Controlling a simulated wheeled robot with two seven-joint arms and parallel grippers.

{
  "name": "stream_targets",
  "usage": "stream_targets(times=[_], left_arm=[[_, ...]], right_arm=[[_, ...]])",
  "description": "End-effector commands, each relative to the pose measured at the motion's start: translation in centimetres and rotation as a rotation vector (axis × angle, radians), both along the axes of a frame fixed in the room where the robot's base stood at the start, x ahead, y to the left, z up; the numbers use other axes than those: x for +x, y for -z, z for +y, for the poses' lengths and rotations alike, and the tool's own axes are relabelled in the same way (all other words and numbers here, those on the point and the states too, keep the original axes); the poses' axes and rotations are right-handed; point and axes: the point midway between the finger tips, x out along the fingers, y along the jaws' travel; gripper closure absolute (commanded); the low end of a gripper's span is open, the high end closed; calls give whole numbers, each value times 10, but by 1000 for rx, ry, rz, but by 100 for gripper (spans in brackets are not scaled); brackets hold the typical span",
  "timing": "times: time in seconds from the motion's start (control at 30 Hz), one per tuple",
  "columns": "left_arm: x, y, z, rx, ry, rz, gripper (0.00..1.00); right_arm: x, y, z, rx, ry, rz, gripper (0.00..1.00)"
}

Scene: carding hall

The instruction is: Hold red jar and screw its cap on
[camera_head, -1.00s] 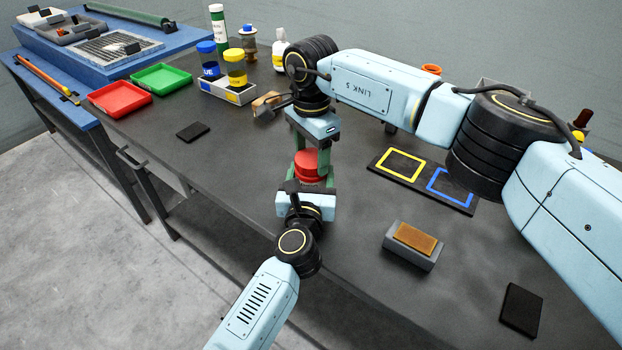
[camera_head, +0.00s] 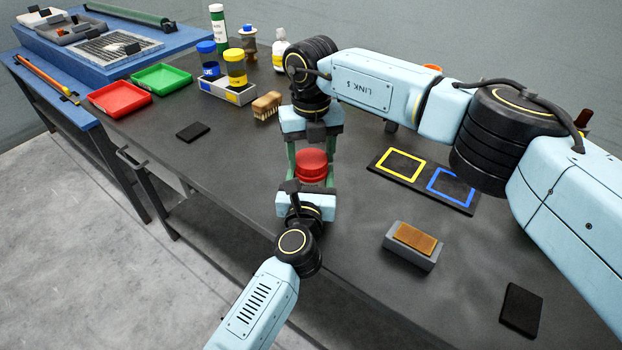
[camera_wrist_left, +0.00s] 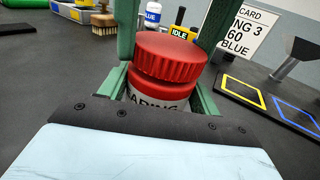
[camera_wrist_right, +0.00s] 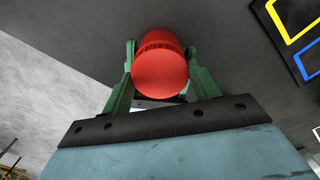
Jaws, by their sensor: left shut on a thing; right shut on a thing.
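The red jar (camera_wrist_left: 160,84) stands upright between the fingers of my left gripper (camera_head: 312,186), which is shut on its body. Part of its white label shows in the left wrist view. The ribbed red cap (camera_head: 311,158) sits on top of the jar, with a dark groove between the cap and the red part below it. My right gripper (camera_head: 311,150) comes from above with its green fingers on both sides of the cap and is shut on it. The right wrist view shows the cap (camera_wrist_right: 160,75) between these fingers. The threads are hidden.
A dark mat (camera_head: 460,204) with yellow and blue squares lies to the right, with a grey block with a brown top (camera_head: 413,246) in front. A brush (camera_head: 267,104), yellow and blue jars in a holder (camera_head: 226,92), and red (camera_head: 120,98) and green (camera_head: 161,78) trays are left.

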Motion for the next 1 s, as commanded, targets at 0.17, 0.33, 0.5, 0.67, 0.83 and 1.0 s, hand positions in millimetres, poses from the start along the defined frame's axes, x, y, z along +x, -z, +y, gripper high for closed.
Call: stream_targets(times=[0.17, 0.33, 0.5, 0.67, 0.83, 1.0], left_arm=[[0, 1, 0, 0, 0, 2, 100], [0, 1, 0, 0, 0, 2, 100], [0, 1, 0, 0, 0, 2, 100], [0, 1, 0, 0, 0, 2, 100], [0, 1, 0, 0, 0, 2, 100], [0, 1, 0, 0, 0, 2, 100]], right_arm=[[0, 0, 1, 1, 340, 1, 67], [0, 0, 1, 0, 668, 1, 67], [0, 0, 1, 0, 871, 1, 67], [0, 0, 1, 0, 866, 1, 34], [0, 0, 1, 0, 865, 1, 18], [0, 0, 0, 1, 865, 0, 18]])
